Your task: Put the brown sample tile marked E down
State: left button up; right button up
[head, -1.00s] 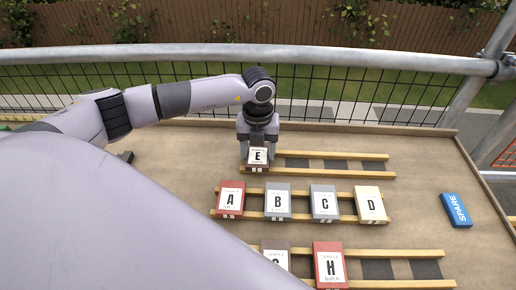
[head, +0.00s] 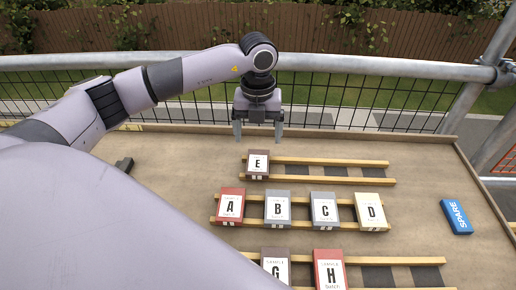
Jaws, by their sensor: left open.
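The brown sample tile marked E (head: 258,164) lies at the left end of the back pair of wooden battens (head: 330,161). Its white label faces up and is readable. My left gripper (head: 258,136) is open and empty, above and behind tile E, with its fingers apart and clear of the tile. My right gripper does not show.
Tiles A (head: 230,206), B (head: 277,208), C (head: 324,209) and D (head: 370,211) lie on the middle battens. Tiles G (head: 275,267) and H (head: 330,269) lie on the front battens, G partly hidden by my arm. A blue SPARE block (head: 457,216) lies at right. A mesh railing (head: 350,105) stands behind.

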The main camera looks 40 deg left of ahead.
pick_arm(q)
jog(key=shift+r, duration=2.1)
jog(key=shift+s+f, duration=0.1)
